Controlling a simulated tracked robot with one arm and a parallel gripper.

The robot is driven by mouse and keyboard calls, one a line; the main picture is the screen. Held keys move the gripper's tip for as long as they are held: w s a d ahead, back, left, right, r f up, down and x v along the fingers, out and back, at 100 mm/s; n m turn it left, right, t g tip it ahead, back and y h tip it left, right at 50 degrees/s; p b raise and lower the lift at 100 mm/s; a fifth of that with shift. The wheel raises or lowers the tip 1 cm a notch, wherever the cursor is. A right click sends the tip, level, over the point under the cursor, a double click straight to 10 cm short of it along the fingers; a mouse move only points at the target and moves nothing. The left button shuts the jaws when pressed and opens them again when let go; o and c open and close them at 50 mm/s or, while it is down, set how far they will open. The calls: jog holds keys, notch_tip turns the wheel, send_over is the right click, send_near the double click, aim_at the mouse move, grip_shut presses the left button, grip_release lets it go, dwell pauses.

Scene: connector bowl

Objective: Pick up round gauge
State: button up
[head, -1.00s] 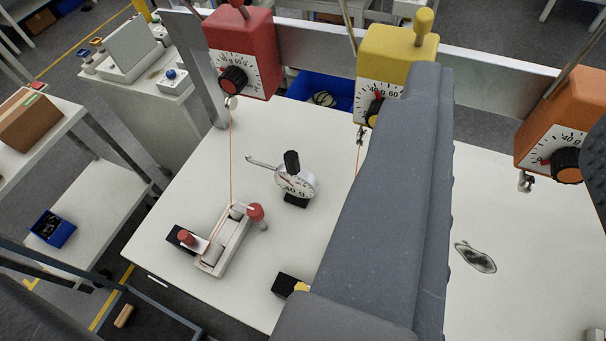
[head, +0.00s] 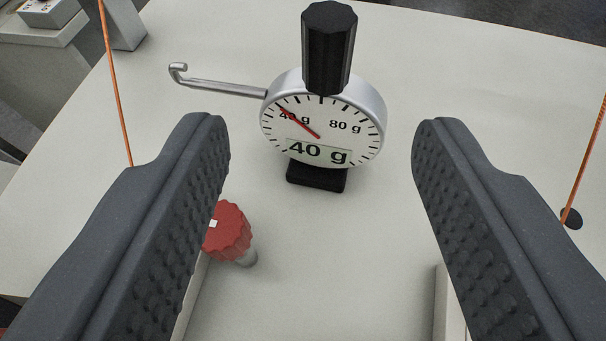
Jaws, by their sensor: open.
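The round gauge (head: 352,130) stands on the white table ahead of my gripper. It has a silver rim, a white dial reading 40 g, a red needle, a black knob (head: 328,50) on top and a black foot (head: 316,176). A thin metal hooked arm (head: 215,87) sticks out from its left side. My gripper (head: 321,150) is wide open and empty. In the picture its two dark, studded fingers lie left and right of the gauge, apart from it. The gauge shows in the gap between them.
A red knob (head: 228,232) on a device stands beside the left finger, partly hidden by it. An orange line (head: 115,90) runs down at the left, and another (head: 585,165) at the right. The white table (head: 470,75) is clear behind and right of the gauge.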

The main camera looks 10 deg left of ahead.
aim_at(320, 64)
jog(key=x, duration=0.8)
jog(key=shift+w+f, duration=0.2)
jog(key=shift+d+x, duration=0.15)
jog(key=shift+x, duration=1.15)
jog(key=shift+d+x, duration=0.15)
jog(key=shift+x, duration=1.2)
jog(key=shift+f, duration=0.15)
jog(key=shift+c, duration=0.2)
grip_shut()
